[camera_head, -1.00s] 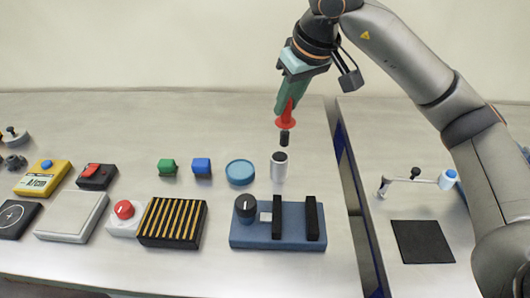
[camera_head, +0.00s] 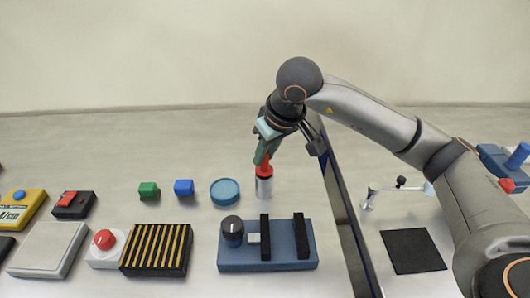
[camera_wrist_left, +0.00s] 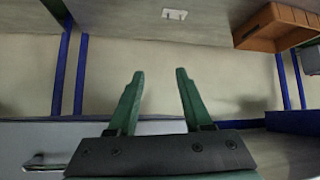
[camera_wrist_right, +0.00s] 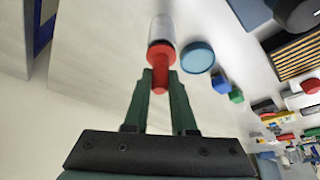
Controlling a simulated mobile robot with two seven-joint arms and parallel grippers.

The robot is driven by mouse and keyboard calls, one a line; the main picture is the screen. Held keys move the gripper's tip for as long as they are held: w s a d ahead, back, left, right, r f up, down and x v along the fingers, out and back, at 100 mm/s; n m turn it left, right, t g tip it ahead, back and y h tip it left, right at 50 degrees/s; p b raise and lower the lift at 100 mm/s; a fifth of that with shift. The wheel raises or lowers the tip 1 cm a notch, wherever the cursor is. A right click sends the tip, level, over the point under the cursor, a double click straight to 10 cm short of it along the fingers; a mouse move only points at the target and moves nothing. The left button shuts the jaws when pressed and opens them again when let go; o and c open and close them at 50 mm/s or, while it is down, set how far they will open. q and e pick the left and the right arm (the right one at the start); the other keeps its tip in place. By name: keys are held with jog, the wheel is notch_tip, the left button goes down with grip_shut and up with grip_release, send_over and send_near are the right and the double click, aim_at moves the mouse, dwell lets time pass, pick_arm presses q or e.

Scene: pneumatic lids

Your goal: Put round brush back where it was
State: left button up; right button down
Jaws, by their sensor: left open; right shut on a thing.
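The round brush (camera_head: 264,166) has a red handle with a wide red collar. It stands about upright in a silver-grey cylindrical holder (camera_head: 264,187) on the table. Its black end is hidden inside the holder, and the collar is at or close to the rim. My right gripper (camera_head: 263,156) is shut on the brush handle from above. In the right wrist view, the green fingers (camera_wrist_right: 160,76) grip the red handle, with the collar against the holder's mouth (camera_wrist_right: 161,30). My left gripper (camera_wrist_left: 159,74) shows only in its wrist view, open and empty.
A blue round lid (camera_head: 225,192) lies left of the holder. A blue base with a black knob and two black bars (camera_head: 270,258) lies in front. Green (camera_head: 148,190) and blue blocks (camera_head: 184,187) sit further left. A gap separates the right table.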

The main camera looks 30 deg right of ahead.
jog(key=shift+f+b, duration=0.45)
jog(key=shift+b, duration=0.15)
jog(key=c, duration=0.7)
grip_release()
jog(key=shift+c, duration=0.2)
jog(key=shift+r, duration=0.15)
jog(key=shift+r+p, duration=0.3)
jog(key=shift+p, duration=0.2)
jog(key=v, duration=1.2)
